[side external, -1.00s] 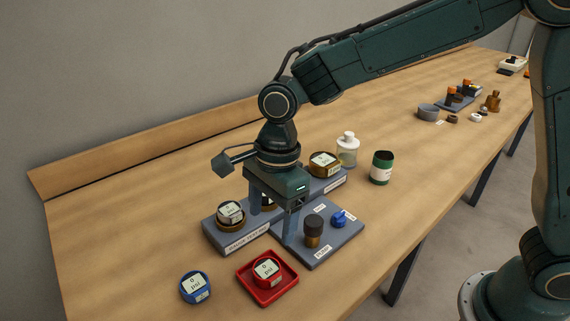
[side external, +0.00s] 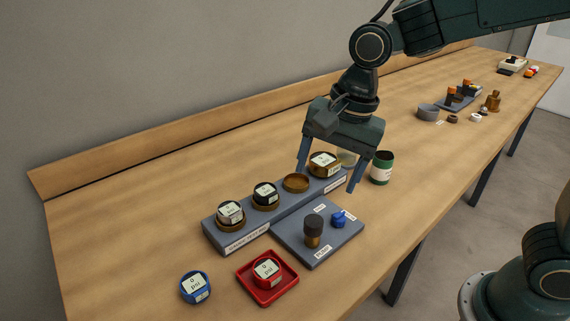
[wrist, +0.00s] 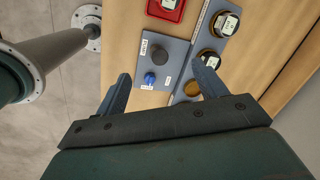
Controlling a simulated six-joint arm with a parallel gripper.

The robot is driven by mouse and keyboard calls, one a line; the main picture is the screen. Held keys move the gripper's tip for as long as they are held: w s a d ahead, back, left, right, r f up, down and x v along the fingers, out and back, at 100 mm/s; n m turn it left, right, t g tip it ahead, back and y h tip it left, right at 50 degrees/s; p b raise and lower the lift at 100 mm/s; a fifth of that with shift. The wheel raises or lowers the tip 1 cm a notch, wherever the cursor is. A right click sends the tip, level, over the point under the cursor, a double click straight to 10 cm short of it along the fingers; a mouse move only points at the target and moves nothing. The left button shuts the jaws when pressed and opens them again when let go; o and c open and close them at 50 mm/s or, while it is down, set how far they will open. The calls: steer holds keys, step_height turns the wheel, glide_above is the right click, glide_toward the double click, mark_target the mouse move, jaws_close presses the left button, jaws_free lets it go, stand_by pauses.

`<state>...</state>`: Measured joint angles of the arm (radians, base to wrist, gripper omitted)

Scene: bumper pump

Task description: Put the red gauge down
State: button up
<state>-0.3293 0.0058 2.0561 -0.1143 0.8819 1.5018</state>
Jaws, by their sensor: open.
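The red gauge (side external: 267,268) sits in the shallow red tray (side external: 258,292) at the front left of the bench, its "psi" face up. In the wrist view the red tray (wrist: 166,16) shows only partly, at the top edge. My gripper (side external: 327,180) is open and empty, raised above the right end of the grey gauge stand, well to the right of and behind the tray. In the wrist view its spread fingers (wrist: 160,80) have nothing between them but the plate and stand beyond.
A blue gauge (side external: 195,288) lies left of the tray. The gauge stand (side external: 235,240) holds several dark gauges and one empty brass socket (side external: 296,183). Beside it, a grey plate (side external: 300,240) carries a black knob (side external: 313,230) and blue valve (side external: 339,218). A green jar (side external: 382,167) stands at right.

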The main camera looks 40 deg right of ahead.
steer(key=s+d+r+n+t, duration=0.1)
steer(key=s+d+n+t, duration=0.1)
steer(key=s+d+n, duration=0.4)
steer(key=s+d+r+n+t+h, duration=0.1)
steer(key=s+d+r+n, duration=0.1)
steer(key=s+d+n, duration=0.4)
steer(key=s+d, duration=0.1)
steer(key=s, duration=0.2)
steer(key=shift+s+d+r+t+h, duration=0.25)
steer(key=shift+d+t+h, duration=0.05)
steer(key=shift+t, duration=0.1)
stand_by(0.7)
